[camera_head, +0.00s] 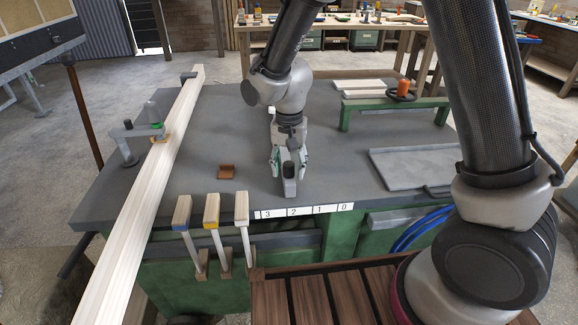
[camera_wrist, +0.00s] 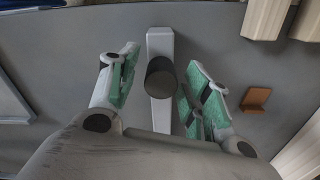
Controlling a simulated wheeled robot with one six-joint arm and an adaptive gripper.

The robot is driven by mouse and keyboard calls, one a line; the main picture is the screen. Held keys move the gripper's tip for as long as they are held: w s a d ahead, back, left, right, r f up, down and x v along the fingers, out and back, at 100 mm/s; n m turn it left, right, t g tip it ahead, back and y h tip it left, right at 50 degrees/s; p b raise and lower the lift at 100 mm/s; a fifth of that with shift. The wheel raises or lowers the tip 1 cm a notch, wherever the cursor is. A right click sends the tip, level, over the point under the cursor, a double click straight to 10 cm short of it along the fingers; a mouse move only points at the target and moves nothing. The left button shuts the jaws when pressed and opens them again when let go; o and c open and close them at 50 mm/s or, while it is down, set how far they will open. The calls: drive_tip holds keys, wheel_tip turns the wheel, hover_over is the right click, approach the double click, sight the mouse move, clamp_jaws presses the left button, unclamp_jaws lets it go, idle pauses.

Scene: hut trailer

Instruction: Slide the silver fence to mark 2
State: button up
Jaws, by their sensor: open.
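The silver fence (camera_wrist: 160,45) is a narrow pale metal bar with a round dark knob (camera_wrist: 160,78) on it. In the head view the fence (camera_head: 289,189) stands on the grey bench top near its front edge, close behind the number strip (camera_head: 305,211). In the picture it lines up roughly with mark 2 (camera_head: 293,212); exact alignment is unclear. My gripper (camera_head: 288,160) points down over the fence. In the wrist view its green-padded fingers (camera_wrist: 165,75) are open on either side of the knob, with gaps visible. Part of the fence is hidden beneath my gripper.
A small brown bracket (camera_head: 227,171) lies left of the fence. Several upright clamps (camera_head: 212,209) line the front edge. A long timber (camera_head: 160,165) crosses the bench's left side. A grey tray (camera_head: 415,170) and green stand (camera_head: 393,104) are at right.

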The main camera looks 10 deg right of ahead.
wheel_tip(320, 180, up, 12)
idle(0.4)
drive_tip(key=shift+f, duration=0.1)
